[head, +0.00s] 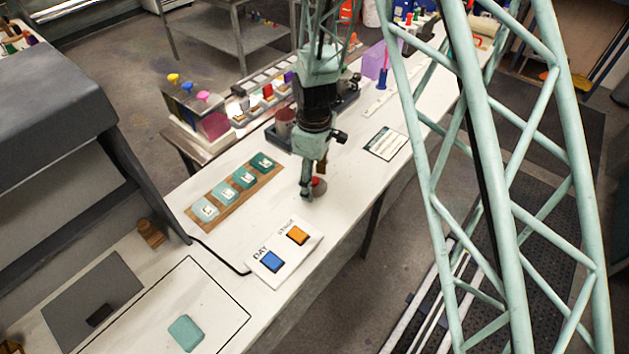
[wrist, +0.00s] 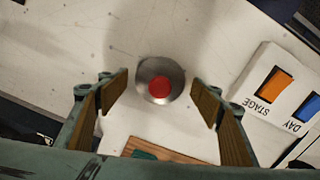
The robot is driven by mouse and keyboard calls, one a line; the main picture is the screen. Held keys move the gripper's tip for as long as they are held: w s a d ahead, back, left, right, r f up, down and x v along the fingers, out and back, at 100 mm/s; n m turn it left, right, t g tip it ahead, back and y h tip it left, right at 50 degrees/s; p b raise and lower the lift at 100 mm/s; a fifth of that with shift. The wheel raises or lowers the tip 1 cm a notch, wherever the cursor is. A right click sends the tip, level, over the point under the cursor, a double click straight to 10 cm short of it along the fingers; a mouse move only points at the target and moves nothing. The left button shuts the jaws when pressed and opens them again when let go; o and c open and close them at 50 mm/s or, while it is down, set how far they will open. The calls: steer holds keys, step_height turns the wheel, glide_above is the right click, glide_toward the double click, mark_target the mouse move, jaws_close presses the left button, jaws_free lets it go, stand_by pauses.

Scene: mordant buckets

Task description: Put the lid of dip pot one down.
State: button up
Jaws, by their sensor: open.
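A round metal lid with a red knob (wrist: 160,85) lies on the white bench top, between my fingers but touching neither in the wrist view. Its red top also shows in the head view (head: 319,182), partly hidden by my gripper. My gripper (head: 311,192) points down over it. In the wrist view my gripper (wrist: 160,105) is open, one wood-coloured finger pad on each side, with clear gaps to the lid. A grey pot with a reddish inside (head: 285,120) stands behind my gripper in the head view; I cannot tell which pot it is.
A panel with a blue DAY button and an orange STAGE button (head: 285,252) lies in front of the lid. A wooden board with teal swatches (head: 236,192) lies to the left. A printed card (head: 385,143) lies to the right. Bare bench surrounds the lid.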

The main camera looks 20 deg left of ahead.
mark_target(315, 180)
steer(key=shift+r, duration=0.1)
step_height(315, 180, up, 12)
stand_by(1.0)
stand_by(0.7)
